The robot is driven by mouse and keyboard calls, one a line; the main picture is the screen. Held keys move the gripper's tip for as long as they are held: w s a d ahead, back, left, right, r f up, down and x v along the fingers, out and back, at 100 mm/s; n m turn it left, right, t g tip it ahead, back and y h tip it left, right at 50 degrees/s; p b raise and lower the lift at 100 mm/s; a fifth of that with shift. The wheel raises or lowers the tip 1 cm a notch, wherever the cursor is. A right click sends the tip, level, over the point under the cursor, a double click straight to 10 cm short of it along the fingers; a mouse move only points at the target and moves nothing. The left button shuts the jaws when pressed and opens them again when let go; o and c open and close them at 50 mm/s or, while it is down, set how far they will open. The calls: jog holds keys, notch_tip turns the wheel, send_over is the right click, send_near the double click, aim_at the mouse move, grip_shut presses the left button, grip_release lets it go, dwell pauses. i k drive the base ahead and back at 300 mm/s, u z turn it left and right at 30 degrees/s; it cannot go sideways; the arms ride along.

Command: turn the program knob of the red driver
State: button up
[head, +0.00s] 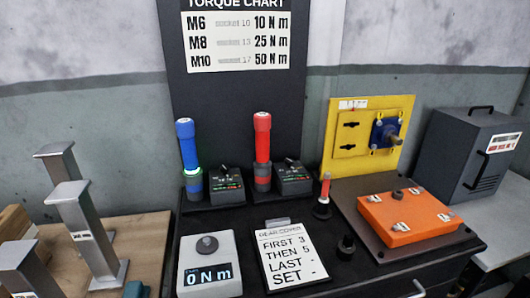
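The red driver (262,138) stands upright in a dark holder on the black bench top, near the middle of the head view. Just right of it is a small dark control box (292,181) with a small knob (289,162) on top and small coloured marks on its face. The knob's setting is too small to read. A blue driver (186,145) stands upright to the left, with a lit ring low on its body. A similar control box (226,189) with its own knob is beside it. My gripper is not in view.
A white torque tester (209,254) reading 0 Nm and a clipboard (286,258) lie in front. A small red-handled tool (325,188) stands right of the red driver's box. An orange cover (408,218) and yellow panel (345,151) are farther right. Metal posts (90,230) rise at left.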

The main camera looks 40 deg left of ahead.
aim_at(289, 161)
jog(key=u, duration=0.65)
jog(key=i, duration=0.65)
jog(key=u, duration=1.05)
jog(key=i, duration=0.25)
jog(key=u, duration=0.15)
